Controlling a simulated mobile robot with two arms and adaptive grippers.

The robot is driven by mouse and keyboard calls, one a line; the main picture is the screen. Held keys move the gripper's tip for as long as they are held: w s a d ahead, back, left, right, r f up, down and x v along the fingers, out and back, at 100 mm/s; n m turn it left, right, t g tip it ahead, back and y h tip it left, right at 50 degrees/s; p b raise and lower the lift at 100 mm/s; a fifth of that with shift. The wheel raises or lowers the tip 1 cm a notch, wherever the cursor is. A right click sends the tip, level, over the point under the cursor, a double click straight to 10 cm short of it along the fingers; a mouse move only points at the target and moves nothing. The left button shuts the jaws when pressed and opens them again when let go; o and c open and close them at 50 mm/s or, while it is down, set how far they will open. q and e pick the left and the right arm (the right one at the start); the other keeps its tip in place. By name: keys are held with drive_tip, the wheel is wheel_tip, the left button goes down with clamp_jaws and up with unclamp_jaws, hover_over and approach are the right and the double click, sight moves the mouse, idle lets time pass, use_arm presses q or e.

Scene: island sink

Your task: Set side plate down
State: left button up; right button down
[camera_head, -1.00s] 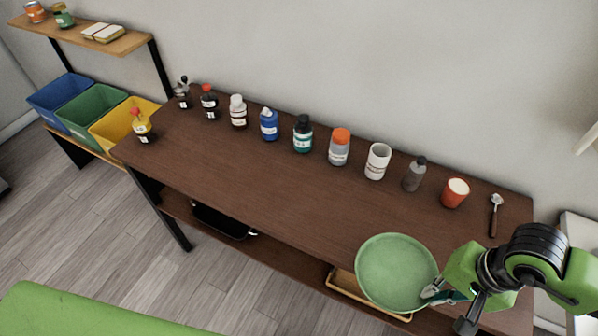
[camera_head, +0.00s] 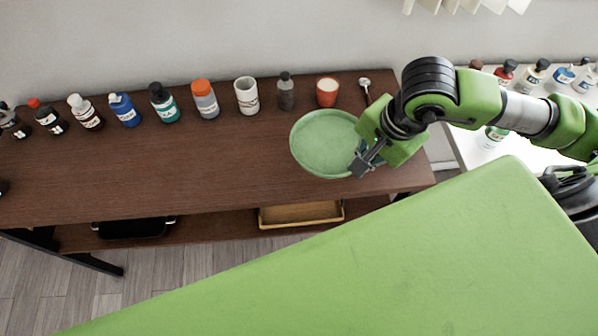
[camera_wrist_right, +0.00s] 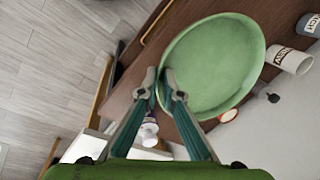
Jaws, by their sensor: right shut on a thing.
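The side plate (camera_head: 327,143) is a round green plate with a raised rim. My right gripper (camera_head: 362,160) is shut on its right edge in the head view. The plate appears over the right part of the dark brown table (camera_head: 220,165); I cannot tell whether it touches the top. In the right wrist view the plate (camera_wrist_right: 215,65) lies beyond the fingers, and the gripper (camera_wrist_right: 164,88) pinches its near rim. My left gripper is not in view.
A row of several bottles stands along the table's back edge, with a white cup (camera_head: 247,95), grey bottle (camera_head: 286,91), red cup (camera_head: 327,92) and spoon (camera_head: 366,88) behind the plate. A wooden tray (camera_head: 301,214) sits on the lower shelf. The table's front middle is clear.

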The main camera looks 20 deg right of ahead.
sight(326, 158)
use_arm(q)
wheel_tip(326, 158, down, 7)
drive_tip(key=b, duration=0.6)
use_arm(e)
drive_tip(key=shift+w+a+f, duration=0.85)
drive_tip(key=shift+w+a, duration=0.1)
drive_tip(key=shift+a, duration=0.1)
drive_tip(key=w+a+p, duration=0.1)
drive_tip(key=w+a+f+p, duration=0.1)
drive_tip(key=w+a, duration=0.1)
drive_tip(key=shift+w+a+f, duration=0.1)
drive_tip(key=shift+w, duration=0.15)
drive_tip(key=w+a+f, duration=0.2)
drive_tip(key=f, duration=0.1)
drive_tip(key=w+f+p, duration=0.1)
drive_tip(key=f, duration=0.1)
drive_tip(key=shift+w+a+f, duration=0.1)
drive_tip(key=shift+a, duration=0.3)
drive_tip(key=shift+w+f, duration=0.15)
drive_tip(key=shift+f, duration=0.05)
drive_tip(key=x, duration=0.1)
drive_tip(key=p+x, duration=0.1)
drive_tip(key=x, duration=0.1)
drive_tip(key=shift+a, duration=0.2)
drive_tip(key=shift+f, duration=0.55)
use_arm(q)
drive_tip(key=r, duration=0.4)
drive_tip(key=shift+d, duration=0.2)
